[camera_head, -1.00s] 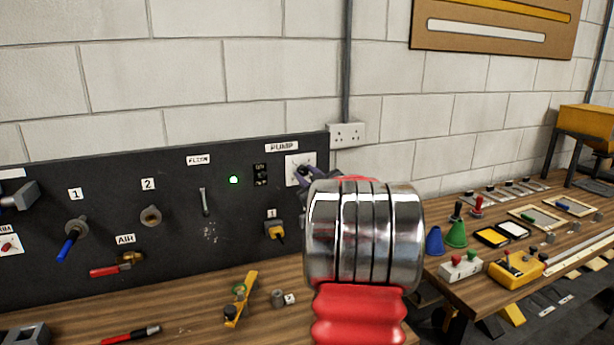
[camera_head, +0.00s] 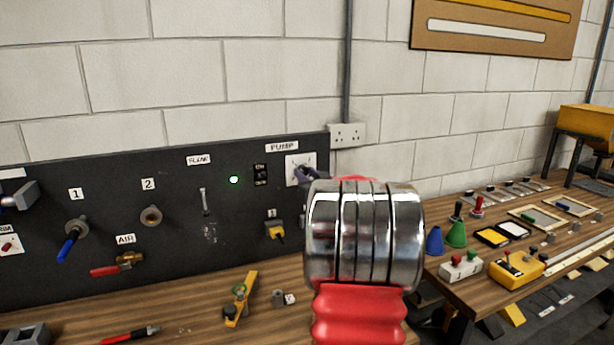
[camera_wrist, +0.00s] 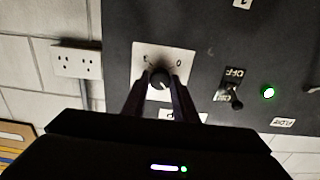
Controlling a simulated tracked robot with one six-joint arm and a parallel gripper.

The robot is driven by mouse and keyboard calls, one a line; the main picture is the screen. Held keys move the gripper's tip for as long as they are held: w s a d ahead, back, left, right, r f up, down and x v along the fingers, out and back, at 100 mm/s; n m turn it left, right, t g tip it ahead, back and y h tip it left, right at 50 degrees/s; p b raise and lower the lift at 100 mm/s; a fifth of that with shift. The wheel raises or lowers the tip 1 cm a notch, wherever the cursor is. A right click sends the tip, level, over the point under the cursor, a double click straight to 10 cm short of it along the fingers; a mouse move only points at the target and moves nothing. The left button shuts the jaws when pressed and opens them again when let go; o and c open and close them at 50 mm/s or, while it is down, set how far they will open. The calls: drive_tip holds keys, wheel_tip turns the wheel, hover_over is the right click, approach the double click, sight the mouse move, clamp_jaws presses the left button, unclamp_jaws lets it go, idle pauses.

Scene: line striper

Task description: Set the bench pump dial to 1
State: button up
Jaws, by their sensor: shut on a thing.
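The pump dial is a dark round knob (camera_wrist: 160,78) on a white plate (camera_wrist: 178,60) with marks around it, seen upside down in the wrist view. A "0" shows on one side of the plate and another mark on the other; I cannot read the pointer's setting. My gripper (camera_wrist: 159,88) is shut on the knob, one finger on each side. In the head view the white plate (camera_head: 293,163) sits under the PUMP label (camera_head: 281,147), and my arm hides most of the gripper and knob.
A toggle switch (camera_wrist: 233,95) and a lit green lamp (camera_head: 234,180) are beside the dial. A wall socket (camera_head: 347,135) is just right of the panel. Below, the bench holds a yellow tool (camera_head: 240,300) and small parts.

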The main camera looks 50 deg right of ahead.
drive_tip(key=shift+f, duration=0.35)
drive_tip(key=o, duration=1.1)
drive_tip(key=shift+r, duration=0.2)
drive_tip(key=shift+c, duration=0.2)
drive_tip(key=v, duration=1.3)
drive_tip(key=shift+s+a, duration=0.15)
drive_tip(key=shift+s, duration=0.2)
